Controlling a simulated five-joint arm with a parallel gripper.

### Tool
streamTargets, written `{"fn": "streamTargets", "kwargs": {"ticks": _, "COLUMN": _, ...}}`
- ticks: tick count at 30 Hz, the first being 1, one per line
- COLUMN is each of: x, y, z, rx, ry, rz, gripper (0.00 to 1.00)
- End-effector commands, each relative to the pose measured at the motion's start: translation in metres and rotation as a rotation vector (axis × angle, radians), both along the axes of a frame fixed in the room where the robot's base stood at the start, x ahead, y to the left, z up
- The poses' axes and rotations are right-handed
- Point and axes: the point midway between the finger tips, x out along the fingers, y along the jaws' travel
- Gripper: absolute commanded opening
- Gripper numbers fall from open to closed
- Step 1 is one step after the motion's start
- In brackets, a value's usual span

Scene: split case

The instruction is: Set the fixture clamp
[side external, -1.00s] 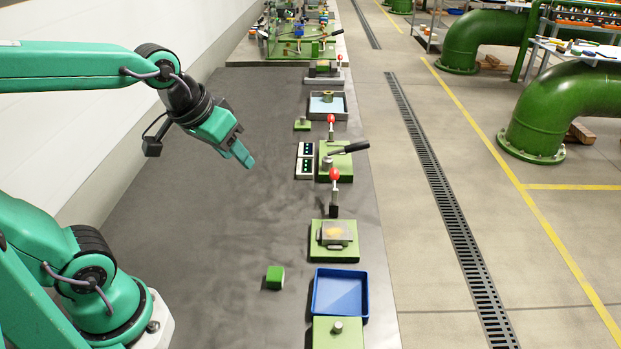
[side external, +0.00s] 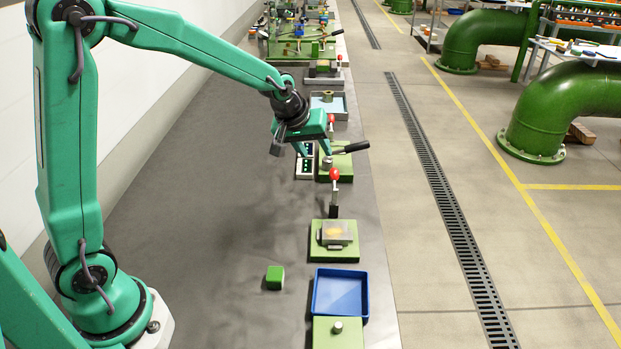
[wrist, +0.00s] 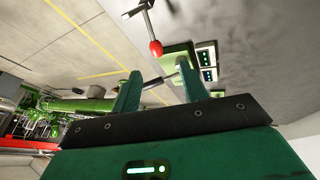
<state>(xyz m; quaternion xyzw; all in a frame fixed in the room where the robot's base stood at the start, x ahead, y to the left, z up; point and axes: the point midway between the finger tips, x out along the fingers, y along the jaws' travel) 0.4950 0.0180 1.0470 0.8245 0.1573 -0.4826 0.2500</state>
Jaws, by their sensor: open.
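A clamp lever with a red knob (side external: 334,174) on a dark upright post stands at the back edge of a green fixture plate (side external: 318,256), which carries a pale block with an amber middle (side external: 336,232). The red knob also shows in the wrist view (wrist: 156,48), ahead of my fingers. A second green fixture (side external: 344,166) with a black handle (side external: 350,147) lies farther back. My gripper (side external: 314,152) is open, with nothing seen between its fingers. It hangs over the second fixture's left side, behind the first red knob in the side view, and partly hides that fixture. Contact cannot be told.
A two-panel box with lit dots (side external: 304,172) lies just below my gripper. Another red knob (side external: 331,118) stands behind it. A green cube (side external: 274,277) and a blue tray (side external: 318,293) lie nearer. The grey bench left of the fixtures is mostly clear.

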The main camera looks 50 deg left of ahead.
Motion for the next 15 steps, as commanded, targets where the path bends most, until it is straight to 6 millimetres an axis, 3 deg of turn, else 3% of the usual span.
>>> {"fn": "streamTargets", "kwargs": {"ticks": 6, "x": 0.021, "y": 0.003, "z": -0.022, "rx": -0.024, "ry": -0.002, "rz": 0.048, "gripper": 0.44}}
{"fn": "streamTargets", "kwargs": {"ticks": 15, "x": 0.025, "y": 0.003, "z": -0.025, "rx": -0.03, "ry": -0.004, "rz": 0.057, "gripper": 0.44}}
